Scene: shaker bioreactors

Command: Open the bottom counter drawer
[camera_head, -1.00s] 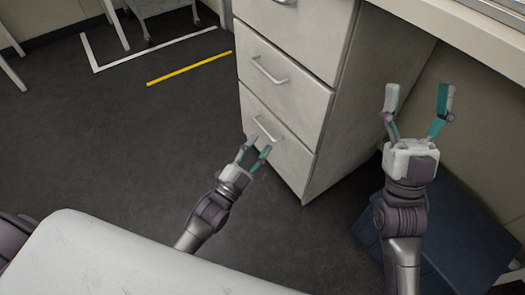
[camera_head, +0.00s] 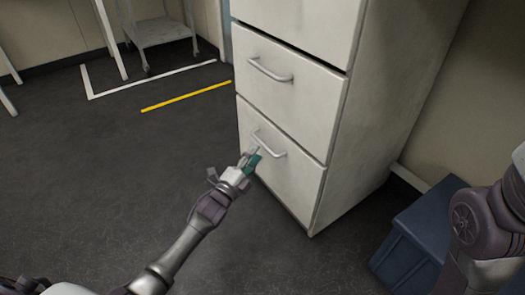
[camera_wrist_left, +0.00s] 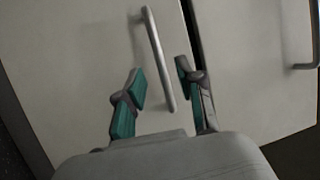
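The bottom drawer (camera_head: 285,175) is the lowest front of a pale grey counter cabinet and looks shut. Its silver bar handle (camera_head: 268,145) is partly hidden by my left gripper (camera_head: 251,159), which is at its left end. In the left wrist view, the gripper (camera_wrist_left: 160,80) has its two teal-padded fingers apart. The handle bar (camera_wrist_left: 158,60) appears between them, a gap visible on each side; whether the tips reach past the bar is hard to tell. My right gripper is outside the views; only part of that arm shows at the right edge.
The drawer above (camera_head: 287,90) is shut, with its own handle (camera_head: 270,71). A blue bin (camera_head: 425,235) stands on the floor right of the cabinet. Open floor (camera_head: 100,180) lies to the left, with a yellow line (camera_head: 186,96) and a white cart (camera_head: 160,32) behind.

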